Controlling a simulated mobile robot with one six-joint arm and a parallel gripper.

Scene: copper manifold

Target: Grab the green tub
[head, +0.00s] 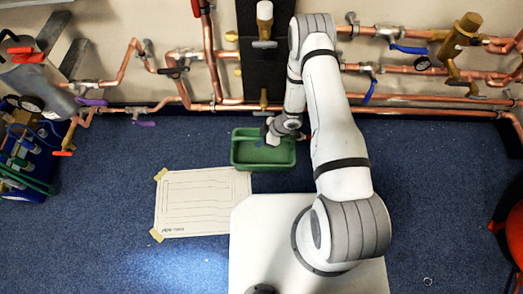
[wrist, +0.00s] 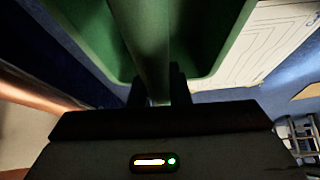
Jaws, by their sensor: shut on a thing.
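The green tub (head: 242,152) is on the blue carpet in the head view, just in front of the copper pipes. It is a shallow rectangular tub with a raised middle part. My gripper (head: 272,134) is at the tub, over its far right part. In the wrist view the tub (wrist: 222,45) fills the upper middle. There my gripper's two dark fingers (wrist: 160,85) are shut on a green bar that runs along the tub's middle. The fingertips are partly hidden in shadow. I cannot tell whether the tub is touching the floor.
A white paper sheet (head: 203,202), taped at its corners, lies left in front of the tub. Copper pipes (head: 180,107) with coloured valve levers run along the wall behind. A blue crate (head: 25,185) stands at the far left. Open carpet (head: 440,190) lies to the right.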

